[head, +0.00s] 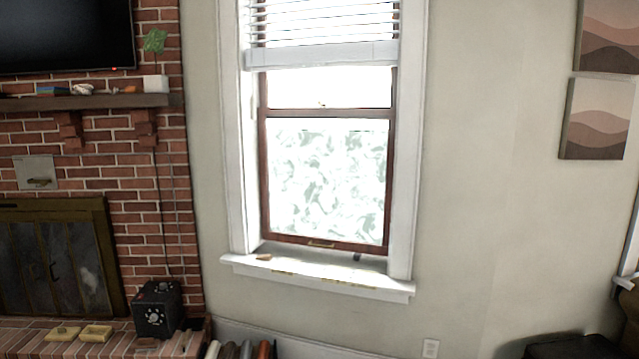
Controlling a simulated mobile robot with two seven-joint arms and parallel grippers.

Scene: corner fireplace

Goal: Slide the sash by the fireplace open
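The window sash (328,178) is in the middle of the head view, to the right of the brick fireplace (60,252). It has a brown wooden frame with patterned, bright glass. Its bottom rail sits down at the white sill (320,277), so the sash looks closed. A small brass-coloured lift (321,244) is at the middle of the bottom rail. A small latch (322,104) shows at the top rail. Neither of my grippers shows in this view.
White blinds (322,22) cover the top of the window. Small items lie on the sill. A black box with a dial (157,309) stands on the hearth. Rolled items (240,350) stand below the sill. A dark piece of furniture (572,346) is at lower right.

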